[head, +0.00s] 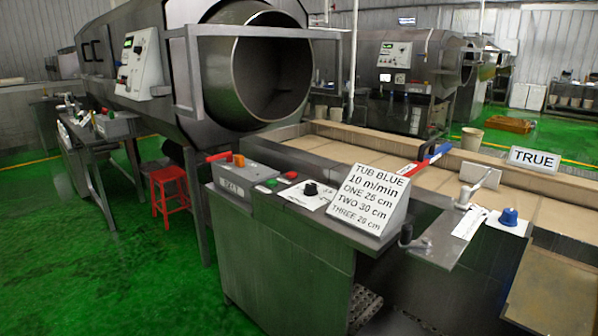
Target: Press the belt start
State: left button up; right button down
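A control desk stands at the front centre. On its top are a green button (271,183), a red button (291,175) and a black knob (310,189) on a white plate. A grey box (238,190) at the desk's left end carries lettering too small to read surely. Orange (238,160) and red (218,156) controls sit behind it. No label that I can read marks a belt start. Neither of my grippers shows.
A white sign (369,198) reads TUB BLUE, 10 m/min and distances. A blue knob (509,216), a lever (470,188) and a crank (411,238) are at right. A large drum (240,75) stands behind. A red stool (169,192) is left; green floor (130,275) is clear front left.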

aim_at(272, 183)
jog(key=i+j+z, duration=0.1)
jog(key=i+j, duration=0.9)
jog(key=i+j+z, duration=0.15)
jog(key=i+j, duration=0.35)
jog(key=j, duration=0.15)
jog(key=i+j, duration=0.5)
jog(key=j+z, duration=0.05)
jog(key=j, duration=0.05)
